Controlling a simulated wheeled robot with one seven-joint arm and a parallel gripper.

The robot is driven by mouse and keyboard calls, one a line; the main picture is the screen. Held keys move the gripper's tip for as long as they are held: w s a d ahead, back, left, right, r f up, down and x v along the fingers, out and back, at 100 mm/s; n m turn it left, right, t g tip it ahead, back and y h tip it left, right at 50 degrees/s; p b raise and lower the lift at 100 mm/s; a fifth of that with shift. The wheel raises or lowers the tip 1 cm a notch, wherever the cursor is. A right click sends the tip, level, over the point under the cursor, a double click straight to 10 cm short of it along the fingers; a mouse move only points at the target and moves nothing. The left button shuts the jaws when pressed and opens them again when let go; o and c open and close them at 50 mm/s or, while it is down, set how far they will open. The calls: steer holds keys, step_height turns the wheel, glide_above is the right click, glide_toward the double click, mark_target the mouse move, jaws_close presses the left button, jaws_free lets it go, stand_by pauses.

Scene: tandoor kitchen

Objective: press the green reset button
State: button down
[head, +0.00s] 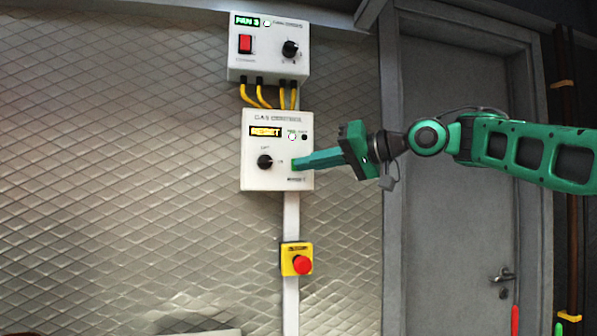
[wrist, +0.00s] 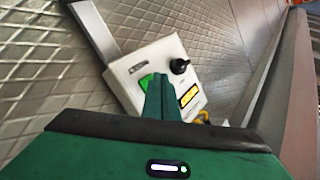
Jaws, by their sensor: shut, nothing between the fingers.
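The green reset button (wrist: 146,82) is on the front of the white gas control box (head: 257,181), which also shows in the wrist view (wrist: 128,95). My gripper (head: 296,164) is shut and empty, its green fingers reaching to the lower right of the box's face. In the wrist view the fingertips (wrist: 160,78) lie over or right beside the button and hide part of it. In the head view they cover it. I cannot tell whether they touch or press it.
The box has a black knob (head: 265,162) and a lit orange display (head: 265,131). A fan box (head: 268,74) with a red switch (head: 245,44) hangs above, joined by yellow cables. A red emergency button (head: 302,265) sits below. A grey door (head: 455,220) is at right.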

steer(key=shift+w+a, duration=0.2)
steer(key=shift+w, duration=0.5)
stand_by(0.8)
steer(key=shift+s, duration=0.1)
stand_by(0.3)
steer(key=shift+s+d, duration=0.25)
steer(key=shift+s, duration=0.45)
steer(key=s, duration=0.2)
steer(key=s+d, duration=0.1)
steer(key=s, duration=0.1)
steer(key=shift+s+d, duration=0.2)
steer(key=shift+s, duration=0.2)
stand_by(0.6)
